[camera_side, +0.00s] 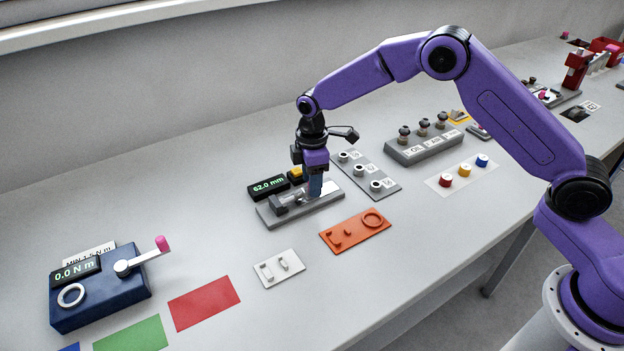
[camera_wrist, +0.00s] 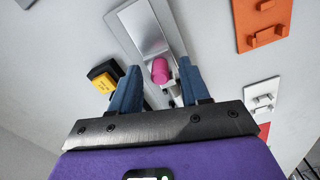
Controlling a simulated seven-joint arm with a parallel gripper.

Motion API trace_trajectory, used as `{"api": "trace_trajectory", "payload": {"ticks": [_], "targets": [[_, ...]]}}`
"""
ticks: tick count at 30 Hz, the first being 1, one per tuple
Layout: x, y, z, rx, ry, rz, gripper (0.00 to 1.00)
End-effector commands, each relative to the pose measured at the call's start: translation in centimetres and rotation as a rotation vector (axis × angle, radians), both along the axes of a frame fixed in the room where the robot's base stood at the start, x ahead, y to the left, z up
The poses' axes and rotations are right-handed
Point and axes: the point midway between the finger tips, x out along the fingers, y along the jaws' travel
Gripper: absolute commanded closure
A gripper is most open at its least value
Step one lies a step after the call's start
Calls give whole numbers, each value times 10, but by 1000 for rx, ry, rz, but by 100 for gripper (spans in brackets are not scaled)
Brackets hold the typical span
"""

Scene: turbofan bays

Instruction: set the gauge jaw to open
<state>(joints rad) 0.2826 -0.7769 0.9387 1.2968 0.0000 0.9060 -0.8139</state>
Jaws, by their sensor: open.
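The gauge (camera_side: 273,217) is a grey base with a block and a metal rail on top. Its dark display (camera_side: 268,188) reads 62.0 mm. My gripper (camera_side: 314,190) is low over the rail and hides part of the jaw in the side view. In the wrist view, my gripper (camera_wrist: 160,68) is open, with its two blue fingers on either side of a pink knob (camera_wrist: 159,72). I cannot tell whether either finger touches the knob. The bare metal rail (camera_wrist: 141,27) runs beyond the knob in the wrist view.
A yellow button (camera_side: 296,173) stands beside the display. An orange tray (camera_side: 352,236) and a white plate (camera_side: 279,268) lie in front. A grey plate with pegs (camera_side: 383,178) lies to the right. A blue torque unit (camera_side: 105,293) with a pink-tipped lever stands at left.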

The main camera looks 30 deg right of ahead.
Motion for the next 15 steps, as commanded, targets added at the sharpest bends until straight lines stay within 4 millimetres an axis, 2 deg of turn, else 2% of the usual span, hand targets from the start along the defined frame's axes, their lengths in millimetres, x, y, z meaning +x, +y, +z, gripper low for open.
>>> {"api": "trace_trajectory", "payload": {"ticks": [9, 10, 14, 15], "targets": [[0, 0, -3, 1, -1, 0, 54], [0, 0, -3, 0, 0, 0, 57], [0, 0, -3, 1, -1, 0, 100], [0, 0, -3, 1, -1, 0, 100]]}}
